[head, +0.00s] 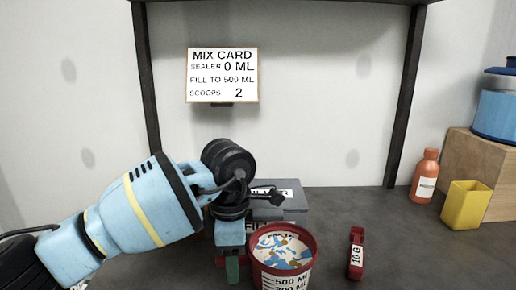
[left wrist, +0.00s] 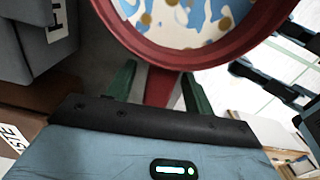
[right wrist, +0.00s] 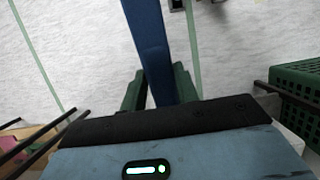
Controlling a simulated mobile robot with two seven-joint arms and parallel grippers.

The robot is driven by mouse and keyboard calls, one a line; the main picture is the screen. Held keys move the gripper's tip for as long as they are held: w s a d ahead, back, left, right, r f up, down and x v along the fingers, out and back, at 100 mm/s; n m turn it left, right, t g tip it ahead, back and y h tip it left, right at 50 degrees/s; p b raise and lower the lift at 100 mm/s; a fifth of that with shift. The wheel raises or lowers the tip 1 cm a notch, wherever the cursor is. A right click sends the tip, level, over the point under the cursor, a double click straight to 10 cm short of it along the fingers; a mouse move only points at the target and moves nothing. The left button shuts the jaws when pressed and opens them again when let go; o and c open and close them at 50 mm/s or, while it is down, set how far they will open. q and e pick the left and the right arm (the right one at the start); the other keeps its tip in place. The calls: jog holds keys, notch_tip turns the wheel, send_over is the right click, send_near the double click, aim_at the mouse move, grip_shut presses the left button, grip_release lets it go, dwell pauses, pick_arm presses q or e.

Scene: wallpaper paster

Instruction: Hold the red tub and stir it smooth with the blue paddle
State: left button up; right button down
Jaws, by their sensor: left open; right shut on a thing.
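The red tub (head: 256,262) stands on the table, low in the middle of the head view, with volume marks on its side. Its contents look unmixed: white with blue and brown-orange patches. My left gripper (head: 232,272) is at the tub's left side. In the left wrist view the tub's rim (left wrist: 185,62) is just beyond the fingers, and its red handle (left wrist: 160,88) lies between the open left fingers. The blue paddle (right wrist: 148,40) is between the shut fingers of my right gripper (right wrist: 160,88); its far end is out of view. The right gripper is not in the head view.
A grey box (head: 293,203) stands behind the tub. A red scoop marked 10 G (head: 356,256) lies right of it. Farther right are an orange bottle (head: 425,176), yellow cup (head: 466,206) and wooden block (head: 478,165). A mix card (head: 222,75) hangs behind. A green basket (right wrist: 300,88) is right.

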pick_arm(q)
jog(key=shift+f, duration=0.2)
dwell(0.5)
jog(key=shift+f, duration=0.75)
pick_arm(e)
jog(key=shift+f, duration=0.25)
pick_arm(q)
jog(key=shift+c, duration=0.4)
grip_shut()
